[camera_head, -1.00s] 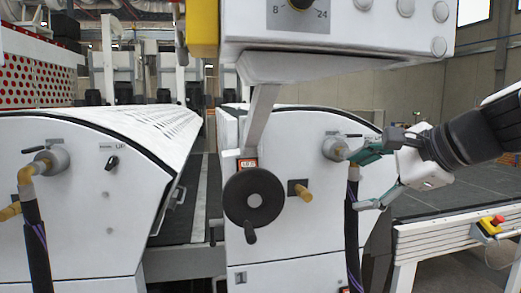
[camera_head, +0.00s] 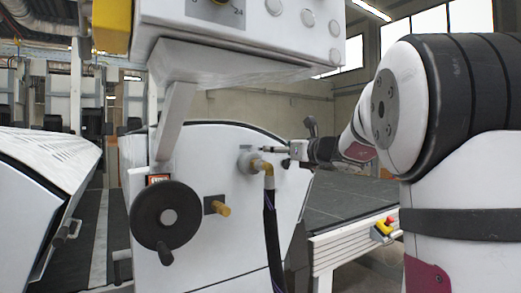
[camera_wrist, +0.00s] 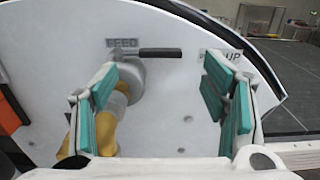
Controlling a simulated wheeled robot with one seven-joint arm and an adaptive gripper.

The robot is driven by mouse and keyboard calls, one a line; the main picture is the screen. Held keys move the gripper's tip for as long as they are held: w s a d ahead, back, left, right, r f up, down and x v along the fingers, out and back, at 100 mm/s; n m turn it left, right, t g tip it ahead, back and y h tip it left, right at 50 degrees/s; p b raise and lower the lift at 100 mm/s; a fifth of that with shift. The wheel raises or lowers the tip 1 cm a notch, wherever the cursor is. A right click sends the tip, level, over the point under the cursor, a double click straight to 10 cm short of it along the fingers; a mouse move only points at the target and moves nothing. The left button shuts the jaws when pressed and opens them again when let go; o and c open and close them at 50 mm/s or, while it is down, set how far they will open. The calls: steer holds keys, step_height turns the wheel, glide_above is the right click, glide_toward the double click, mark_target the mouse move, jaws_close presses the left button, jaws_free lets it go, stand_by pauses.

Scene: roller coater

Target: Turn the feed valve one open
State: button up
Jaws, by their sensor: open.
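The feed valve (camera_wrist: 130,80) is a round grey fitting on the white machine panel, under a "FEED" label in the wrist view. Its black lever handle (camera_wrist: 160,53) points right, about level. A yellow-brass elbow (camera_wrist: 108,130) comes out below, partly hidden by my left finger.
A dark hose (camera_head: 270,240) hangs from the elbow. A black handwheel (camera_head: 167,215) and a brass knob (camera_head: 218,207) sit to the left. The control box (camera_head: 240,30) overhangs above. A conveyor with a red-and-yellow emergency stop (camera_head: 384,228) lies right. An "UP" label (camera_wrist: 232,56) is partly behind the right finger.

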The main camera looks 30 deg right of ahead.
steer(key=w, duration=0.8)
steer(key=shift+a, duration=0.1)
jaws_close()
